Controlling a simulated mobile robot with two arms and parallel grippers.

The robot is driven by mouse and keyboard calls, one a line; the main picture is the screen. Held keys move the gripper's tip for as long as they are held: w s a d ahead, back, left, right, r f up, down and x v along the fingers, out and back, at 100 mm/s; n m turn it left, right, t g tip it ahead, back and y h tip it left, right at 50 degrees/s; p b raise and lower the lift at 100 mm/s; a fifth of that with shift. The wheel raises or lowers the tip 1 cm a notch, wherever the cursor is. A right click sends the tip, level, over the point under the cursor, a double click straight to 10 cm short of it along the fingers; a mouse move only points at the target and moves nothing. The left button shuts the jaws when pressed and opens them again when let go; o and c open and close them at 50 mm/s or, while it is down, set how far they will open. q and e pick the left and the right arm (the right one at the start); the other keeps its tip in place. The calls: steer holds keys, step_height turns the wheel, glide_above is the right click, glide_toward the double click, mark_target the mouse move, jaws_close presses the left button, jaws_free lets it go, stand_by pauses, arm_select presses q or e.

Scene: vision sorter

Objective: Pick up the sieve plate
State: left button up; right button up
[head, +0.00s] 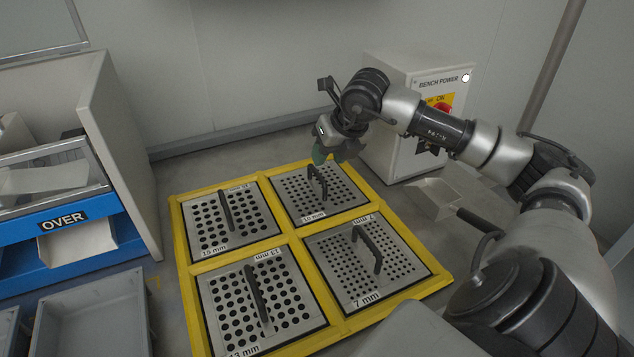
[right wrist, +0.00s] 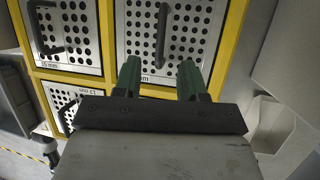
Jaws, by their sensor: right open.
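Several perforated metal sieve plates with black bar handles lie in a yellow frame (head: 291,238). They are the 15 mm plate (head: 205,212), the 10 mm plate (head: 345,190), the 13 mm plate (head: 290,300) and the 7 mm plate (head: 340,262). My right gripper (head: 328,155) is open and empty, above the far part of the 10 mm plate. In the right wrist view its green fingers (right wrist: 160,76) are spread, and the 10 mm plate's upright handle (right wrist: 162,35) shows beyond the gap between them. No contact is visible. My left gripper is not in view.
A grey bench power box (head: 405,120) stands right of the frame, close to my right arm. A small grey scoop-like tray (head: 436,195) lies right of the plates. A blue bin marked OVER (head: 60,225) and a grey tray (head: 92,315) are at left.

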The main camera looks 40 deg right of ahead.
mark_target(318, 172)
steer(key=x, duration=0.7)
steer(key=shift+w+f+b, duration=0.1)
steer(key=shift+f+b, duration=0.1)
steer(key=shift+b, duration=0.1)
steer(key=shift+w+f, duration=0.15)
steer(key=shift+f, duration=0.1)
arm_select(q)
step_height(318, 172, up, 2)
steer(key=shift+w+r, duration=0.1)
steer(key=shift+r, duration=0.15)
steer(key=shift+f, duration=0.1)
arm_select(e)
jaws_close()
